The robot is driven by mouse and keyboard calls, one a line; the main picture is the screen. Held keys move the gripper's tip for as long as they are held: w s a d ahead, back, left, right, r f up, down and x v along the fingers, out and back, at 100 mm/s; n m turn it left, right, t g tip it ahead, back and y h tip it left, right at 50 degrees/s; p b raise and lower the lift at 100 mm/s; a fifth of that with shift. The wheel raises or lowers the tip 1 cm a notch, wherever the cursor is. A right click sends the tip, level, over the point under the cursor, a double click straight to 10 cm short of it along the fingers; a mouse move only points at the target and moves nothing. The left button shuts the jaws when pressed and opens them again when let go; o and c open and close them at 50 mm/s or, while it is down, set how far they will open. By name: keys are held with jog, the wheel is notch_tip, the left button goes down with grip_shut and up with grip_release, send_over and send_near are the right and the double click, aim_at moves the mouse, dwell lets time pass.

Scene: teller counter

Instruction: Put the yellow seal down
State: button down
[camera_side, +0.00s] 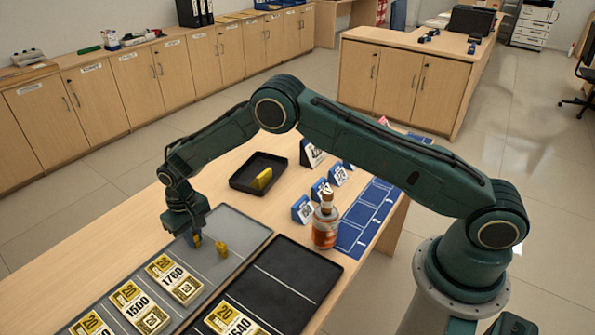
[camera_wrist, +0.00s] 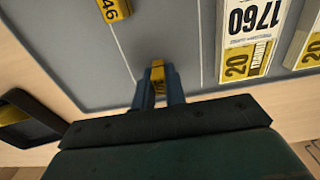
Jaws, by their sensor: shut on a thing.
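My gripper (camera_side: 193,240) points down over the far part of the grey tray (camera_side: 238,222). Its blue fingers are shut on a small yellow seal (camera_side: 198,241), which also shows between the fingertips in the wrist view (camera_wrist: 158,73). The held seal is low, at or just above the tray; I cannot tell whether it touches. A second yellow seal (camera_side: 221,249) stands on the grey tray just beside it, apart from the gripper; in the wrist view it is marked 46 (camera_wrist: 113,9).
Banded bundles with white cards (camera_side: 174,279) fill the near part of the grey tray. A black divided tray (camera_side: 300,268) lies beside it. A bottle (camera_side: 325,228), blue stands (camera_side: 302,209), a blue numbered mat (camera_side: 368,216) and a small black tray (camera_side: 240,183) holding a yellow piece (camera_side: 262,178) are close by.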

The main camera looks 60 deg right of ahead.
aim_at(193, 233)
jog(key=shift+f, duration=0.1)
jog(key=c, duration=1.5)
grip_release()
jog(key=shift+o, duration=0.2)
notch_tip(193, 233, up, 12)
jog(key=shift+r, duration=0.25)
